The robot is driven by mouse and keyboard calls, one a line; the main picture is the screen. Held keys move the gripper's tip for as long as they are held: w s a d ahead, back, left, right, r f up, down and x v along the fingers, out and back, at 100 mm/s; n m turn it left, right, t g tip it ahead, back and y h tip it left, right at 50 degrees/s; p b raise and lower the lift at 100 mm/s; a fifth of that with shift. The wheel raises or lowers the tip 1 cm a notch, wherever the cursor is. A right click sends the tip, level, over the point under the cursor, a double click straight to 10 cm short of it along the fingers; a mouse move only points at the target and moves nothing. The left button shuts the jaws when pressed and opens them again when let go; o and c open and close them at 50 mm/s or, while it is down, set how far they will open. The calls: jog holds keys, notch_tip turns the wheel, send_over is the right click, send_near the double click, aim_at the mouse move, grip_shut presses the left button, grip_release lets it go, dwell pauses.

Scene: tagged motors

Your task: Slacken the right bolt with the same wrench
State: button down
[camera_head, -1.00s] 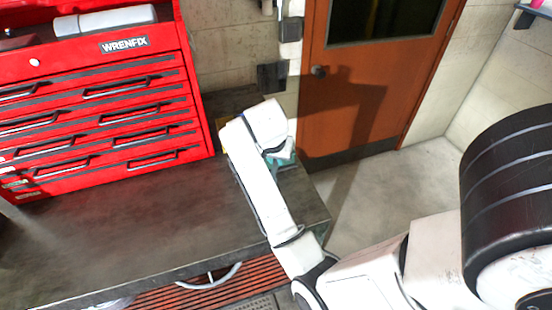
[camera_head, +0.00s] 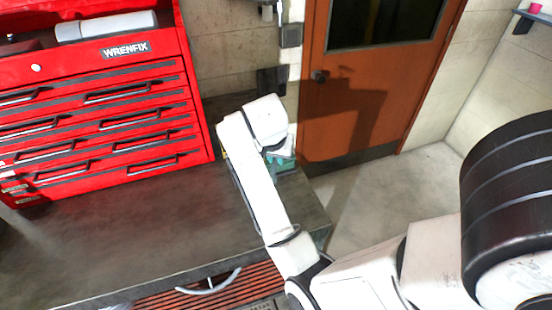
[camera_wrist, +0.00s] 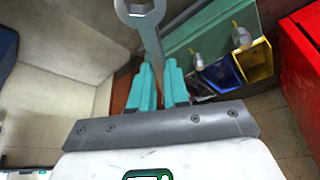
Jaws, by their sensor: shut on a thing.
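My gripper (camera_wrist: 160,82) has teal fingers and is shut on a grey wrench (camera_wrist: 150,35). The wrench's wide head points up and away from the fingers in the wrist view. Behind it is a greenish panel (camera_wrist: 208,35). Two small pale, metallic fittings with yellow tips, one upper (camera_wrist: 241,36) and one lower (camera_wrist: 195,60), stand at this panel. I cannot tell which is the right bolt. The wrench head appears apart from both. In the head view my arm hides most of the work spot, and only a bit of teal shows at my gripper (camera_head: 283,163).
A yellow bin (camera_wrist: 256,62) and a blue bin (camera_wrist: 222,75) sit close by the panel. A red tool chest (camera_head: 100,110) stands on the dark bench (camera_head: 150,235) at left. An orange door (camera_head: 360,100) is behind. The bench front is clear.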

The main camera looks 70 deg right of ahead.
jog(key=shift+r, duration=2.55)
jog(key=shift+f, duration=0.1)
